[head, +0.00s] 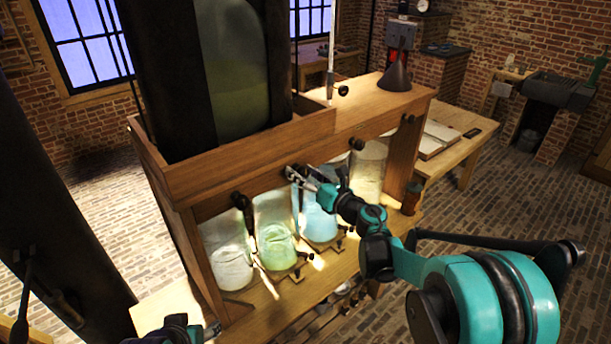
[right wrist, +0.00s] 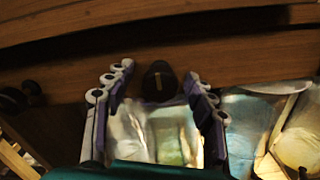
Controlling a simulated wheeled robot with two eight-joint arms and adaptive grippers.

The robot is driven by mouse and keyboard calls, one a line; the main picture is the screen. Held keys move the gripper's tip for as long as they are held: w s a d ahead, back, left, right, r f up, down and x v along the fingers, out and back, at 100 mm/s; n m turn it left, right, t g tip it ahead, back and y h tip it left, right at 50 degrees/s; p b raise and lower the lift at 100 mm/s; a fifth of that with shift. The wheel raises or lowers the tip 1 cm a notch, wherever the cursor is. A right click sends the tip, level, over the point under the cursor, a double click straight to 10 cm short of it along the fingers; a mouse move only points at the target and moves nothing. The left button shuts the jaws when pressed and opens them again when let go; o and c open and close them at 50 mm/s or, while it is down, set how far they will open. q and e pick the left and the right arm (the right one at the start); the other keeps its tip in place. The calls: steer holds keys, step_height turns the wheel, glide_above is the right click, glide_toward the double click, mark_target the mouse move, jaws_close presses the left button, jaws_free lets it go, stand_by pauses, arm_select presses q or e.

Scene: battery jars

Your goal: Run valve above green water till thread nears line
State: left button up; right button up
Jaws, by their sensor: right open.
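The green-water jar (head: 277,248) stands on the wooden stand's lower shelf, between a clear jar (head: 232,268) and a blue one (head: 320,222). Its green water also shows in the right wrist view (right wrist: 170,142). My right gripper (head: 299,177) is open at the dark valve knob on the rail above the green jar. In the right wrist view, the valve knob (right wrist: 160,82) lies between and just beyond the open fingertips; contact cannot be told. The line and thread cannot be made out. My left gripper (head: 200,332) is partly cut off at the bottom edge.
Other dark valve knobs (head: 240,201) line the rail (head: 215,203). A large glass vessel (head: 235,75) with greenish liquid stands above, and a dark funnel (head: 396,76) sits on the stand's top. A further jar (head: 368,170) stands to the right. Brick floor is clear at right.

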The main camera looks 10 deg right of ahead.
steer(key=c, duration=1.2)
steer(key=n+b, duration=0.1)
steer(key=n, duration=0.4)
steer(key=shift+n, duration=2.5)
